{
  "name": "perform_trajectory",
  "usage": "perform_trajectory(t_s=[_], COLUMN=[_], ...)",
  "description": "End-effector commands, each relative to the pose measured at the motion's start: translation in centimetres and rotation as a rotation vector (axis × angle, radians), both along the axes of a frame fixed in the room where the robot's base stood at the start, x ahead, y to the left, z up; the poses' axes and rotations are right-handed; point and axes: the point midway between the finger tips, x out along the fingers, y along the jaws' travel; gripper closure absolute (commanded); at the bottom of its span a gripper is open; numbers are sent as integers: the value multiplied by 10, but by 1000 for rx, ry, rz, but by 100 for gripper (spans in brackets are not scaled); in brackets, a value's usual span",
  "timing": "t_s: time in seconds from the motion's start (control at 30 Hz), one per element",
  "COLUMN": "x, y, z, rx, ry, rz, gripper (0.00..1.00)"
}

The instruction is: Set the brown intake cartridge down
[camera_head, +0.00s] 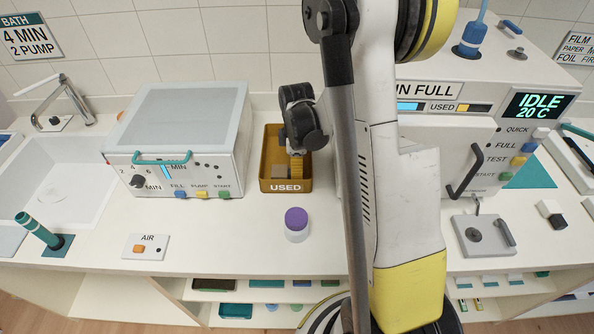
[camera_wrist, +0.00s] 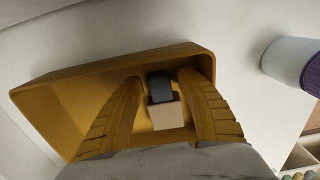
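The cartridge is a pale tan block with a dark grey end (camera_wrist: 165,115). In the wrist view it sits between the two yellow ribbed fingers of my gripper (camera_wrist: 161,82), within the outline of the brown-yellow bin (camera_wrist: 60,95). The fingertips lie close on both sides of the dark end; whether they touch it is unclear. In the head view my gripper (camera_head: 290,168) points down into the bin marked USED (camera_head: 286,187). A greyish face of the cartridge (camera_head: 281,171) shows low inside it. Whether it rests on the bin floor is hard to tell.
A white bottle with a purple cap (camera_head: 296,224) stands just in front of the bin. The bath unit (camera_head: 186,135) is close on the left, and the large machine with the IDLE screen (camera_head: 500,110) is on the right.

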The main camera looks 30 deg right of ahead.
Motion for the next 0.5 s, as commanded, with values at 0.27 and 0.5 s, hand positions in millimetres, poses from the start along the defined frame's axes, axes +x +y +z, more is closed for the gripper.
perform_trajectory(t_s=[0.27,0.5], x=[0,0], y=[0,1], z=[15,69], rx=[0,0], ry=[0,0], rz=[0,0], gripper=[56,56])
